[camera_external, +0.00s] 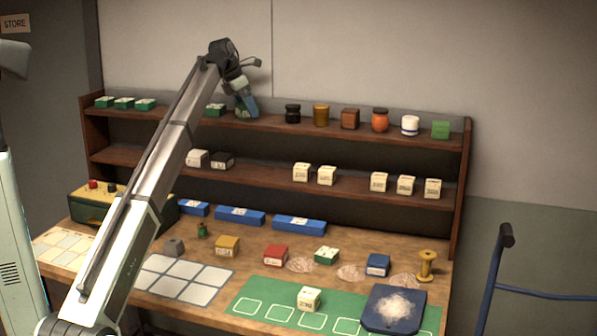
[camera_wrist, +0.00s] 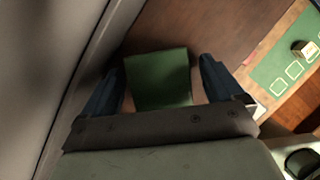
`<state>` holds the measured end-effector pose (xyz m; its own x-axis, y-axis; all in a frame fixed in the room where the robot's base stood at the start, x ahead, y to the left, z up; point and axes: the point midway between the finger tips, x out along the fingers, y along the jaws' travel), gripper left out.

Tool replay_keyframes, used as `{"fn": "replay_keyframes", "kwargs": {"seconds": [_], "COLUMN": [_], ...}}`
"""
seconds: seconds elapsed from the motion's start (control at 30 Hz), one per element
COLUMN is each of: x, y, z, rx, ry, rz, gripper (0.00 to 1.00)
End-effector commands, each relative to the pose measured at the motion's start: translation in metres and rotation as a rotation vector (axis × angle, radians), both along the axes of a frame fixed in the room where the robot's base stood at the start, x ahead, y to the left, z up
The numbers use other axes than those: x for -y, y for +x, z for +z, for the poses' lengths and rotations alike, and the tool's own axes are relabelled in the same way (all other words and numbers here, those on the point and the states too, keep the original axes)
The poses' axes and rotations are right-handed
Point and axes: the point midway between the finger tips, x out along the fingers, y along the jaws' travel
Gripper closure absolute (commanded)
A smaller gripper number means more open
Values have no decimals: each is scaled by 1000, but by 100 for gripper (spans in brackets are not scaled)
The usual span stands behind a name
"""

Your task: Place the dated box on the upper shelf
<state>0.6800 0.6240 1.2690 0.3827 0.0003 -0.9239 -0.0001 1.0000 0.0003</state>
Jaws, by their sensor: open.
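My gripper (camera_external: 249,107) is at the upper shelf (camera_external: 270,123), left of the middle, pointing down. In the wrist view its two dark blue fingers are open, one on each side of a green box (camera_wrist: 158,80). I cannot tell whether they touch it. The box appears to be on the upper shelf, mostly hidden by my gripper in the external view. A green box with a pale top (camera_external: 215,110) stands just left of my gripper. No date is readable on any box. A cream box with dark print (camera_external: 308,299) sits on the green mat (camera_external: 262,291).
Jars stand right of my gripper, the nearest a black jar (camera_external: 292,113). Several green boxes (camera_external: 124,103) are at the shelf's left end. Cream boxes (camera_external: 327,176) line the middle shelf. The bench holds coloured boxes, a blue tray (camera_external: 381,323) and a spool (camera_external: 427,265).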

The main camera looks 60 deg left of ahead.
Motion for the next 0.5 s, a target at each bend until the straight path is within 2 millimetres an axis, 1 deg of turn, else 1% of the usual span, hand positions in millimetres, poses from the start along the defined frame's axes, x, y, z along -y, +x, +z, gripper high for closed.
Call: {"fn": "replay_keyframes", "kwargs": {"seconds": [0.17, 0.27, 0.5], "x": [0, -1, -1], "y": [-1, -5, -21], "z": [6, 16, 57], "rx": [0, 1, 2], "ry": [0, 1, 2], "rz": [0, 0, 1], "gripper": [6, 6, 6]}}
